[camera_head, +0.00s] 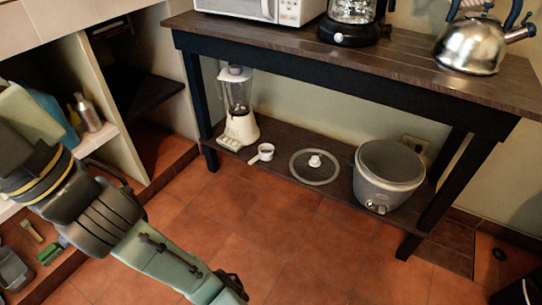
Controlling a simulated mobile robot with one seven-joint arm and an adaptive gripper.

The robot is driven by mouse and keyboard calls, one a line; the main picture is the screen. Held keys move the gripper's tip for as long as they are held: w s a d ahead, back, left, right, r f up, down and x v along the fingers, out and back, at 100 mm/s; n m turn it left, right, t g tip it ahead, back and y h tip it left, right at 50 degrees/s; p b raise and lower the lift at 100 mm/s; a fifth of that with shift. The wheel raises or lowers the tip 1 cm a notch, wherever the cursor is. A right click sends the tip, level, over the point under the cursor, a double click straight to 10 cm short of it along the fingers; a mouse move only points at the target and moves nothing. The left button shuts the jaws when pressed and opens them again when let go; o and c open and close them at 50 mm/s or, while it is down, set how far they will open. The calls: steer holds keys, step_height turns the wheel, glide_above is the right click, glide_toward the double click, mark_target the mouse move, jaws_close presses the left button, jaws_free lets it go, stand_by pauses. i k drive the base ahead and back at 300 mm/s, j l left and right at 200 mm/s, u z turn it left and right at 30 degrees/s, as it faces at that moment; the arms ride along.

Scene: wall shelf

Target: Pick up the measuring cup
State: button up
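The measuring cup (265,150) is small and white with a short handle pointing to the lower left. It stands on the lower shelf (283,142) of the dark table, near the front edge, between the blender and a glass lid. My arm comes in from the left side of the picture. My gripper (234,286) is at the bottom edge, only partly in view, low over the tiled floor and well in front of the shelf. It is apart from the cup. Its fingers are too dark and cut off to show whether they are open.
A blender (239,112) stands left of the cup. A glass lid (314,168) and a grey slow cooker (387,176) are to the right. The table's top (405,62) overhangs the shelf and carries a kettle (470,45). The tiled floor in front is clear.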

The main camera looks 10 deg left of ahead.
mark_target(266, 150)
steer(key=i+l+u, duration=0.15)
steer(key=i, duration=0.3)
steer(key=i+l+u, duration=0.15)
steer(key=i, duration=0.3)
steer(key=i+l+u, duration=0.15)
steer(key=i, duration=0.25)
steer(key=i+l+u, duration=0.1)
steer(key=i+l, duration=0.25)
steer(key=i+j, duration=0.1)
steer(key=j, duration=0.15)
steer(key=i+j, duration=0.15)
steer(key=j+u, duration=0.05)
steer(key=j, duration=0.05)
